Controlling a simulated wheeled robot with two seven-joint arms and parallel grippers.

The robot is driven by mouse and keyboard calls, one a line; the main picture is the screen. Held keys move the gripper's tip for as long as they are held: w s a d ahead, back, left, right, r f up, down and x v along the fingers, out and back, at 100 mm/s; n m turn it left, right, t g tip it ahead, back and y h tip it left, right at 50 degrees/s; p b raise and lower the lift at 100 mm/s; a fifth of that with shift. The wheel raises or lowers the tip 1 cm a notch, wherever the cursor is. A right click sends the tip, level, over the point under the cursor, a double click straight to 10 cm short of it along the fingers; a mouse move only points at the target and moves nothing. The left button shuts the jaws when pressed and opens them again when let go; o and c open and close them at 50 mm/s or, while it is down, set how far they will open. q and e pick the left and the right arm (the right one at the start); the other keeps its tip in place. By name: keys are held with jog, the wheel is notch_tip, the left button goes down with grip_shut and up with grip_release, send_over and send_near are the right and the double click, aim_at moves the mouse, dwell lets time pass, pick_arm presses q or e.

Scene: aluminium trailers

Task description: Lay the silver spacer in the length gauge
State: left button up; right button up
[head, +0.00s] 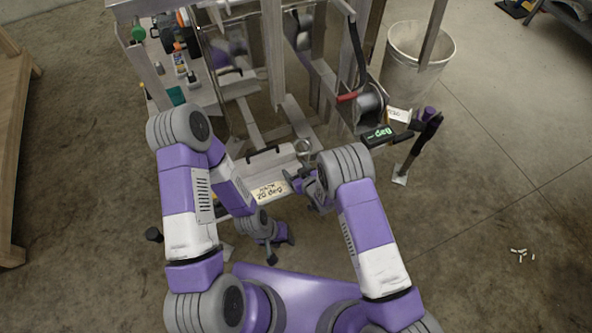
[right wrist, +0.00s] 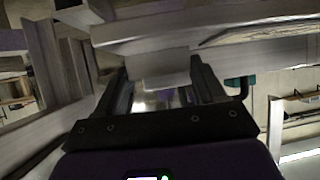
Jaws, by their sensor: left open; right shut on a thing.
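My right gripper (head: 300,179) is at the front edge of the aluminium frame in the head view. In the right wrist view its two dark fingers (right wrist: 162,82) are closed on a shiny silver piece (right wrist: 156,100), apparently the silver spacer. Arm and fingers hide most of that piece in the head view. A pale block edge lies just beyond the fingertips in the wrist view; I cannot tell if it touches the piece. My left gripper (head: 270,252) is lower, near my base, open and empty over the floor. I cannot clearly identify the length gauge.
A sign reading "20 deg" (head: 269,190) is on the front edge, and a green "deg" display (head: 380,135) stands right. Uprights (head: 273,50) rise behind. A bin (head: 416,60) stands back right. Small items lie on the left shelf. The floor at right is mostly clear.

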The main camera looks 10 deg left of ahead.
jog(key=o, duration=1)
